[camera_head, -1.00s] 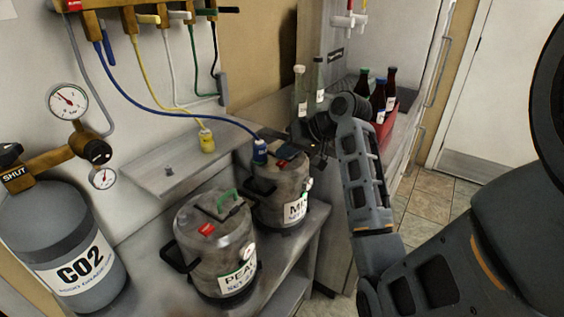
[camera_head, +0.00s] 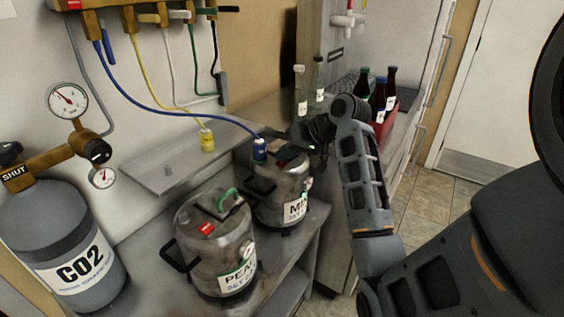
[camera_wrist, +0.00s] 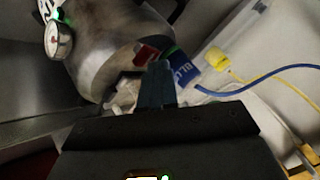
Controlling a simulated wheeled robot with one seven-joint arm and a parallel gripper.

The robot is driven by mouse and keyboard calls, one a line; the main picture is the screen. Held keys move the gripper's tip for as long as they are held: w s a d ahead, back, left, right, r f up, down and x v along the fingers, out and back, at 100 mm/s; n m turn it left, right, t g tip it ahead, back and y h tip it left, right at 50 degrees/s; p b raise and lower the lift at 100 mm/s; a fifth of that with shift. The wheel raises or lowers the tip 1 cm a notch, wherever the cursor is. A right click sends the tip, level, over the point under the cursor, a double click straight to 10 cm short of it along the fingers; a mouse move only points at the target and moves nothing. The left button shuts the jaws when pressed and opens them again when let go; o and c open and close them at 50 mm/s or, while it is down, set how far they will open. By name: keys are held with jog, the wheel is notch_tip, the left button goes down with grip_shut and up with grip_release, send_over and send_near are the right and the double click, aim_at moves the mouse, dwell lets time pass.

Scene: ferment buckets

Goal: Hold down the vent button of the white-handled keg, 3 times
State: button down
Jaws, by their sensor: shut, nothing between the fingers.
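The right keg (camera_head: 268,203) is grey metal with a label starting with M. A blue connector (camera_head: 260,151) is on its top. In the wrist view the keg (camera_wrist: 105,50) shows a gauge, a red vent button (camera_wrist: 147,53), a pale, white-looking handle (camera_wrist: 124,95) and the blue connector (camera_wrist: 184,68). My gripper (camera_wrist: 159,72) is shut and empty, its tips at the keg top close to the red button and blue connector. I cannot tell whether they touch the button. In the head view my gripper (camera_head: 308,145) is partly hidden by my wrist.
The green-handled keg (camera_head: 213,245), labelled PEA, stands left. A CO2 cylinder (camera_head: 65,245) is at far left. A blue hose (camera_head: 165,107) runs to the right keg. A yellow connector (camera_head: 207,141) sits on the ledge. Glass bottles (camera_head: 300,92) and a red crate (camera_head: 389,118) stand behind.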

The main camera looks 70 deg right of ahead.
aim_at(285, 163)
jog(key=shift+f, duration=0.3)
dwell(0.4)
jog(key=shift+r, duration=0.15)
jog(key=shift+r+p, duration=0.9)
jog(key=shift+p, duration=0.25)
notch_tip(285, 163, up, 5)
jog(key=p, duration=0.5)
dwell(2.0)
